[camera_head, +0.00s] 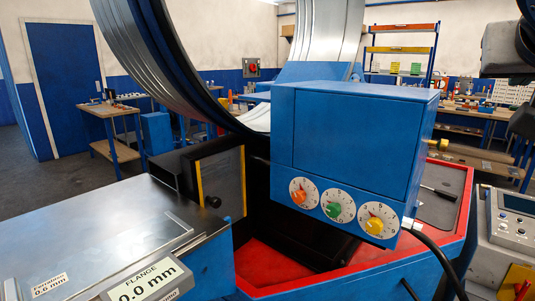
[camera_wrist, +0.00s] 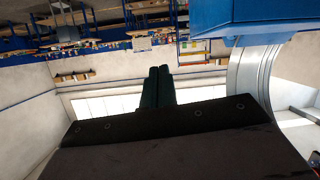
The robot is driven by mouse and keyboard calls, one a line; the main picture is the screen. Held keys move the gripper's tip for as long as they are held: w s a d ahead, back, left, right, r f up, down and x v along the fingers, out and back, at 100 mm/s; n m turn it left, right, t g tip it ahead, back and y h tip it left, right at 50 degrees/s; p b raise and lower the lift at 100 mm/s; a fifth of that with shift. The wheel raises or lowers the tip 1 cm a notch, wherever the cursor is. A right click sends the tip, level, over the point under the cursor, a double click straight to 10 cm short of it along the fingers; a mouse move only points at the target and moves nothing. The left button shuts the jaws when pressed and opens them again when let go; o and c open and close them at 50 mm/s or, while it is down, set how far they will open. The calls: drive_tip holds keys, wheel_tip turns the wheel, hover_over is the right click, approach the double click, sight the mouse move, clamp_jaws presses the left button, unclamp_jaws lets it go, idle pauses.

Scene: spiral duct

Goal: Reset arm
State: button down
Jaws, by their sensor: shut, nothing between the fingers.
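My gripper (camera_wrist: 160,70) shows in the wrist view as two dark fingers side by side, touching, with nothing between them. It points out into the open room, apart from any object. In the head view dark parts of my arm show at the upper right edge, and the fingers are not visible there. The spiral duct machine fills the middle of the head view. Its blue control box (camera_head: 350,135) carries an orange dial (camera_head: 303,191), a green dial (camera_head: 339,206) and a yellow dial (camera_head: 376,220). A large metal duct ring (camera_head: 180,75) curves behind it.
A metal-topped table (camera_head: 100,225) with a "FLANGE 0.0 mm" label (camera_head: 147,283) stands at the left front. A red-edged tray (camera_head: 290,275) lies below the box. A grey control panel (camera_head: 510,225) is at the right. Workbenches and a blue door (camera_head: 65,88) are behind.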

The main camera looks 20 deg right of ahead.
drive_tip(key=w+a+f+n+g+y, duration=0.1)
drive_tip(key=a+f+n+g+y, duration=0.1)
drive_tip(key=a+f, duration=0.4)
drive_tip(key=w+a+f+n+g+y, duration=0.2)
drive_tip(key=a+f+n+y, duration=0.3)
drive_tip(key=f, duration=0.8)
drive_tip(key=w+a+f+n+g+y, duration=0.1)
drive_tip(key=a+f+y, duration=0.4)
drive_tip(key=f, duration=0.5)
drive_tip(key=shift+w+a+f+n+g, duration=0.2)
drive_tip(key=shift+a+n+g, duration=0.4)
drive_tip(key=shift+a+n, duration=0.45)
drive_tip(key=shift+d, duration=0.2)
